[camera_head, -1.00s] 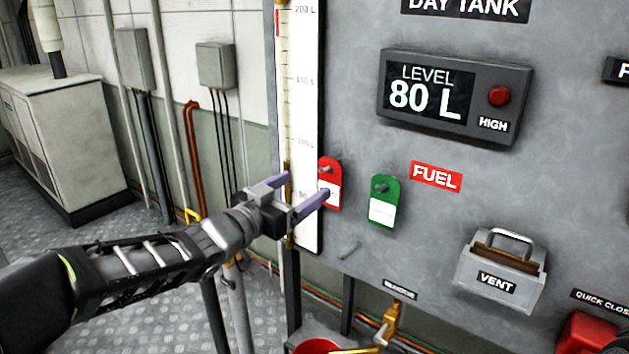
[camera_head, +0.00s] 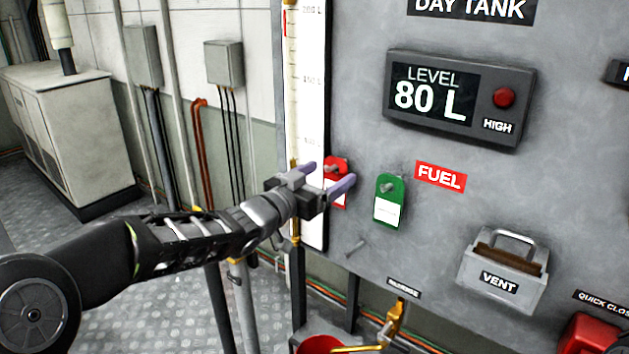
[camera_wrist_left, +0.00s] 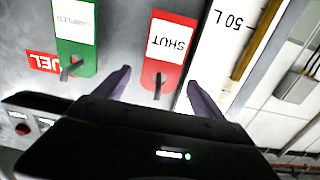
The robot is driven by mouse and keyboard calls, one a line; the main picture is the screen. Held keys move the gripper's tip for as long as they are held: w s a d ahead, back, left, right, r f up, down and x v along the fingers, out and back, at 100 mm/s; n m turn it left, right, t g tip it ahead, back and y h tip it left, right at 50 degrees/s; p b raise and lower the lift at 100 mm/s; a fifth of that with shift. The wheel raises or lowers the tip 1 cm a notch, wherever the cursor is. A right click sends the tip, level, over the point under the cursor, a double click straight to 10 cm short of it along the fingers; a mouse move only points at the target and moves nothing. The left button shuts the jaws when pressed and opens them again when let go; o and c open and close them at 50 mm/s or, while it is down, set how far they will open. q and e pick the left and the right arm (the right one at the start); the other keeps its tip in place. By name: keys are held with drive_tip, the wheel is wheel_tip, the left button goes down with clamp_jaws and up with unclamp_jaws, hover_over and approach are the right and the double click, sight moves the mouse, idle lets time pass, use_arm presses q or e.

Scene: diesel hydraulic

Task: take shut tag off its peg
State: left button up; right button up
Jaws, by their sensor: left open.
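The red shut tag (camera_head: 336,166) hangs on a peg on the grey panel, partly hidden behind my left gripper in the head view. In the left wrist view the shut tag (camera_wrist_left: 170,48) appears upside down with its peg at the lower end. My left gripper (camera_head: 328,178) is open, its purple fingers just in front of the tag. In the wrist view the left gripper (camera_wrist_left: 158,90) has one finger on each side of the tag's peg end, with nothing between them held. My right gripper is not in view.
A green tag (camera_head: 389,200) hangs on a peg to the right of the red one; it also shows in the wrist view (camera_wrist_left: 78,45). A bare peg (camera_head: 356,248) sticks out below. The level gauge (camera_head: 312,120) stands left. A vent box (camera_head: 503,272) is at right.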

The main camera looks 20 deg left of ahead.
use_arm(q)
drive_tip(key=shift+w+d, duration=0.2)
drive_tip(key=shift+w, duration=0.35)
drive_tip(key=c, duration=1.4)
drive_tip(key=shift+r, duration=0.15)
drive_tip(key=shift+r+p, duration=0.45)
drive_tip(key=shift+s+a, duration=0.1)
drive_tip(key=shift+s, duration=0.1)
